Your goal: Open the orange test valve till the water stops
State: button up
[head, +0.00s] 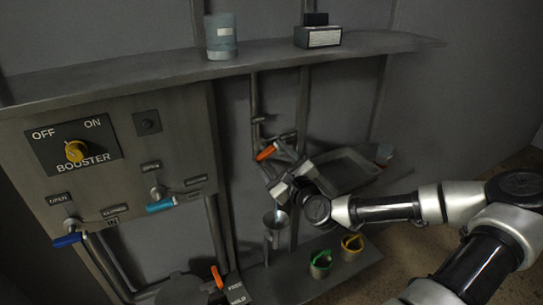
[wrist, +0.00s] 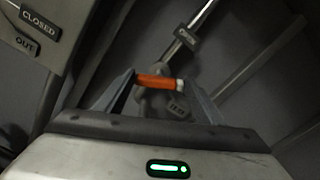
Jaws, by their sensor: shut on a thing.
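The orange test valve handle (head: 266,152) sits on a thin pipe under the shelf. A pale blue streak, seemingly water, shows below my gripper and in the grey cup (head: 276,220). Part of the valve body is hidden by my gripper.
A shelf (head: 150,72) runs above, bearing a blue-grey canister (head: 221,37) and a dark box (head: 317,33). The booster panel (head: 120,160) is at left with blue-handled valves. Another orange lever (head: 217,277) stands below. Green (head: 320,263) and yellow (head: 352,246) rimmed cups stand low right.

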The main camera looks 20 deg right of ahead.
jog(key=n, duration=0.6)
jog(key=shift+a+f+n, duration=0.15)
jog(key=shift+n, duration=0.15)
jog(key=n, duration=0.5)
jog(key=shift+f, duration=0.15)
jog(key=shift+n, duration=0.4)
jog(key=o, duration=1.1)
jog(key=shift+c, duration=0.2)
jog(key=shift+s, duration=0.1)
jog(key=s+p, duration=0.8)
jog(key=s, duration=0.9)
jog(key=shift+s+d+p, duration=0.15)
jog(key=shift+d+p, duration=0.1)
jog(key=shift+p, duration=0.15)
